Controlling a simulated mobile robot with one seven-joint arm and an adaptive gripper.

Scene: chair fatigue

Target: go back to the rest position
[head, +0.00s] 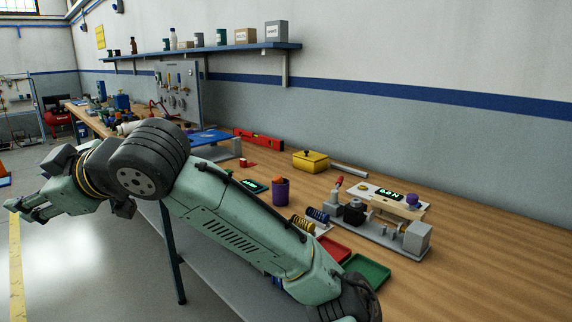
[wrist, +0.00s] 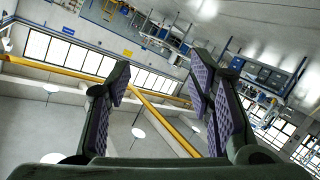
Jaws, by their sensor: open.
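My gripper (head: 24,209) is at the far left of the head view, out over the floor and away from the wooden workbench (head: 480,195). My green arm stretches from the lower right to the left, in front of the bench. In the wrist view the two fingers (wrist: 165,95) stand apart with nothing between them. Behind them show the ceiling, windows and a yellow beam, tilted. The gripper is open and empty.
On the bench stand a test rig (head: 375,218), a purple cup (head: 280,191), a yellow box (head: 311,161), a red tray (head: 333,249) and a green tray (head: 367,271). A wall shelf (head: 215,50) holds bottles and boxes. Floor at left is clear around a yellow line (head: 15,270).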

